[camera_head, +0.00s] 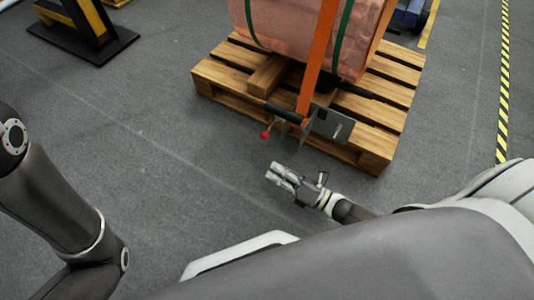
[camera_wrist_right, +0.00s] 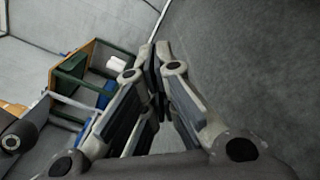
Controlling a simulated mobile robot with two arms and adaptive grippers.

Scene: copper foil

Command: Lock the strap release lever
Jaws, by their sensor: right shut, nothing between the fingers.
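The strap release lever shows in the head view as a thin rod with a red ball knob (camera_head: 265,135). It sits beside the black handle (camera_head: 285,114) of the strap tensioner, which has a grey metal plate (camera_head: 332,124). An orange strap (camera_head: 318,60) runs from the tensioner up over the copper roll (camera_head: 285,30). My right gripper (camera_head: 275,173) is shut and empty, below the red knob in the picture and apart from it. In the right wrist view its fingertips (camera_wrist_right: 156,50) are together, with no lever visible there. My left gripper is out of the picture.
The roll rests on a wooden pallet (camera_head: 385,145), with green bands (camera_head: 345,25) around it. A yellow and black post (camera_head: 92,22) on a dark base stands at upper left. Yellow-black tape (camera_head: 503,80) runs along the right. Grey floor (camera_head: 160,130) is clear left of the pallet.

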